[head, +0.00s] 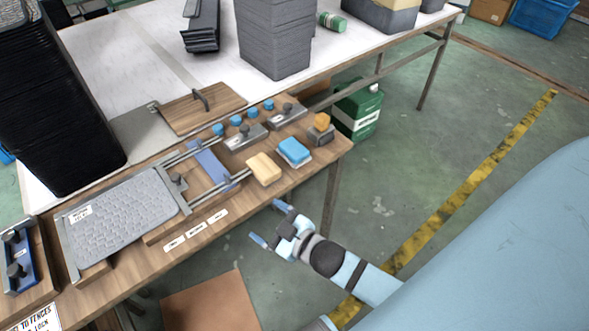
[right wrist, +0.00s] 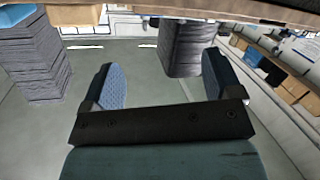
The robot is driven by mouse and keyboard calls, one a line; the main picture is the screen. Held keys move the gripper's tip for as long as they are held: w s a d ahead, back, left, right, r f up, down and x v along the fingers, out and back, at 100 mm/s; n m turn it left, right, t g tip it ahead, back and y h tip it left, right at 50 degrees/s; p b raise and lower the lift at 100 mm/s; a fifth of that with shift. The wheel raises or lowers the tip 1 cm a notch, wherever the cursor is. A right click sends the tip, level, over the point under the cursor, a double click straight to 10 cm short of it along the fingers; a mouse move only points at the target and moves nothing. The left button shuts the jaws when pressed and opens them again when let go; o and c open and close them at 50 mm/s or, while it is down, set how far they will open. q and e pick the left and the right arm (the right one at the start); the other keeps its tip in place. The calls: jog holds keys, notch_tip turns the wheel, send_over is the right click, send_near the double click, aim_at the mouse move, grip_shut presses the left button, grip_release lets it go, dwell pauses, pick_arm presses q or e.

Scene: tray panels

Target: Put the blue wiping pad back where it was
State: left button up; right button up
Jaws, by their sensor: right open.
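The blue wiping pad (head: 294,149) lies on a pale base on the wooden work board, near its front right edge in the head view. A tan pad (head: 264,168) lies to its left and an orange block on a dark base (head: 321,123) stands to its right. My right gripper (head: 269,223) is open and empty, in front of the table edge, below and apart from the pads. Its two fingers also show spread in the right wrist view (right wrist: 163,87), with nothing between them. The pads cannot be made out in that view. My left gripper is not in view.
Small white labels (head: 196,229) lie along the table's front edge. A grey textured panel (head: 120,210) sits between rails at left. Blue-knobbed parts (head: 236,121) stand behind the pads. Tall dark stacks (head: 55,100) rise at the back.

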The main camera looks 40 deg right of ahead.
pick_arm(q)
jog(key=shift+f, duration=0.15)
pick_arm(e)
jog(key=s+f+m+g+h, duration=0.1)
jog(key=s+f+m+g, duration=0.3)
jog(key=s+f, duration=0.4)
jog(key=shift+s+m+g, duration=0.3)
jog(key=shift+s+g, duration=0.3)
jog(key=shift+s, duration=0.15)
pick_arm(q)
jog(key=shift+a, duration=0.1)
pick_arm(e)
jog(key=shift+d+r, duration=0.1)
pick_arm(q)
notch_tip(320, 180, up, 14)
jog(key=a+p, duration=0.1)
jog(key=p, duration=1.6)
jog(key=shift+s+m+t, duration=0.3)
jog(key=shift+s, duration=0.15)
pick_arm(e)
notch_tip(320, 180, up, 14)
jog(key=d, duration=0.1)
jog(key=shift+s+r+t+h, duration=0.15)
jog(key=shift+s+t+h, duration=0.15)
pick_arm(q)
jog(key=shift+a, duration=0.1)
